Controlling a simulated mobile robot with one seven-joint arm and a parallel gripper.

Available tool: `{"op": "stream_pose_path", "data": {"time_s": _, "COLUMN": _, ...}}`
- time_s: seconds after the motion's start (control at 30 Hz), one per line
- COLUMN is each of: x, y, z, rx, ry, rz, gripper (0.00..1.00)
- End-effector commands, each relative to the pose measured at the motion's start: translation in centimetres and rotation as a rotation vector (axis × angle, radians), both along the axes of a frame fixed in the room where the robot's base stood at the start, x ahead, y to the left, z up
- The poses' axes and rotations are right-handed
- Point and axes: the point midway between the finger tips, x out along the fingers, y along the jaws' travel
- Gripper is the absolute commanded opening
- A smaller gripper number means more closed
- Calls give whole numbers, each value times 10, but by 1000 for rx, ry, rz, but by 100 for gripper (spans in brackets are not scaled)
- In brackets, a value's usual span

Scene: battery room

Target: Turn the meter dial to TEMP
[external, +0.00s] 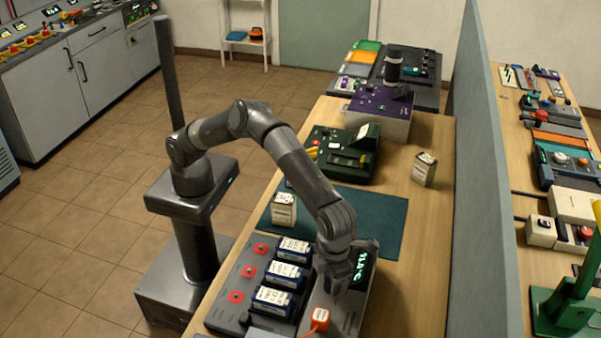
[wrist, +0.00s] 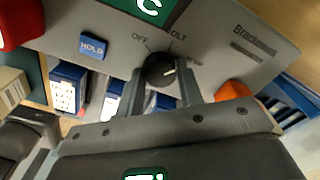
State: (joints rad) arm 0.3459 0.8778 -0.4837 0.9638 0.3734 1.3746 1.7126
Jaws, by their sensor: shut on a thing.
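The meter (external: 350,312) is a grey box at the front of the bench, with a lit green display (external: 362,268) that reads in °C. In the wrist view its black round dial (wrist: 157,67) sits below the labels OFF and VOLT. In the external view my gripper (external: 335,278) is over the meter and the dial is hidden.
A blue HOLD button (wrist: 93,46) and an orange plug (external: 318,320) are close to the dial. A rack of batteries (external: 283,272) stands left of the meter. A small battery box (external: 284,209) stands on the teal mat (external: 365,210). A grey partition (external: 480,180) rises at the right.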

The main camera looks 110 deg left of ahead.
Motion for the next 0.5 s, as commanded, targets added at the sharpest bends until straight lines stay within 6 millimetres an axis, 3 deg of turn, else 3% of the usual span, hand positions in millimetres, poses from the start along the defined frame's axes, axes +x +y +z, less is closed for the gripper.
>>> {"op": "stream_pose_path", "data": {"time_s": 0.5, "x": 1, "y": 0, "z": 1, "rx": -1, "ry": -2, "rz": -135, "gripper": 11}}
